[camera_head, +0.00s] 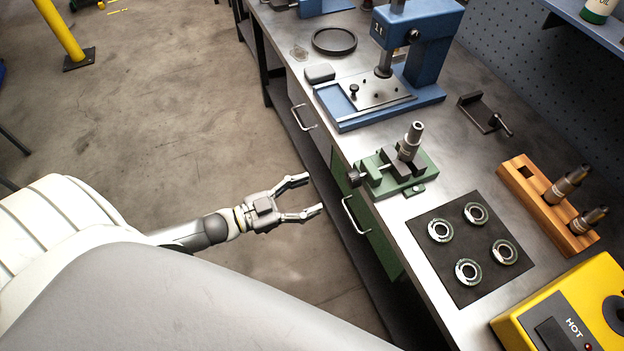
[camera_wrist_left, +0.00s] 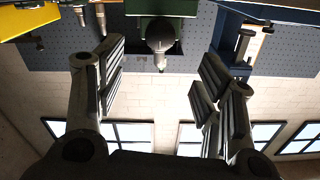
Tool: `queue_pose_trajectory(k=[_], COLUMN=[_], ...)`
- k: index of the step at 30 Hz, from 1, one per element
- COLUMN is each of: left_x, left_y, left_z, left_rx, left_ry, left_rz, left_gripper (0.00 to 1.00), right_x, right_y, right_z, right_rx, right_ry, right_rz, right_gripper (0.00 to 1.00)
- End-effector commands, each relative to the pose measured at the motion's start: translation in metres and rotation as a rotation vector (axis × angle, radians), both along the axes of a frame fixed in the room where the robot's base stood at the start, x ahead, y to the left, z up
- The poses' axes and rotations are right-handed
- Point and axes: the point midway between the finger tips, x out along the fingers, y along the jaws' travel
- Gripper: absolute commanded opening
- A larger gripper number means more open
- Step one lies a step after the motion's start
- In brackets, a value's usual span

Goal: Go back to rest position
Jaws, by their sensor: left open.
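My left gripper (camera_head: 314,194) is open and empty, held over the floor in front of the bench, left of the drawer handles in the head view. My right gripper is in neither view. The steel workbench (camera_head: 310,68) carries a green vise fixture (camera_head: 420,178) with a grey tool holder (camera_head: 411,141) upright in it. A dark mat (camera_head: 437,268) with several metal rings lies in front of a wooden block (camera_head: 531,203) holding two tool holders.
A drawer handle (camera_head: 352,215) sticks out close to my left gripper. A yellow post (camera_head: 60,30) stands at the upper left. The floor (camera_head: 180,120) between is clear.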

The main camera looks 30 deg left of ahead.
Motion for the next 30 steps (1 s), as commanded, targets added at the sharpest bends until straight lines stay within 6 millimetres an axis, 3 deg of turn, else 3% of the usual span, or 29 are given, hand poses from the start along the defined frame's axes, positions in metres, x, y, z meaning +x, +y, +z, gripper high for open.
queue_pose_trajectory(k=[13,17,20,23,26,30], left_x=[0.000,0.003,0.003,-0.008,-0.035,-0.095], left_y=[0.000,0.009,0.027,0.049,0.067,0.076], left_z=[-0.001,-0.027,-0.079,-0.148,-0.219,-0.309], left_rx=[0.001,0.029,0.084,0.159,0.232,0.322], left_ry=[0.003,0.047,0.140,0.284,0.450,0.698], left_rz=[0.003,0.052,0.144,0.260,0.363,0.466], left_gripper=[0.62,0.62,0.62,0.62,0.62,0.62], right_x=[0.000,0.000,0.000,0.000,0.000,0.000], right_y=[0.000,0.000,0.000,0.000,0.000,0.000], right_z=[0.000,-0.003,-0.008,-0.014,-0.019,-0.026], right_rx=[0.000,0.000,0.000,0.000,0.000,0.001], right_ry=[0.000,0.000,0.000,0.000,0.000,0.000], right_rz=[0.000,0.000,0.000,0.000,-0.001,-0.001], right_gripper=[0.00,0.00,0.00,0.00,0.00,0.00])
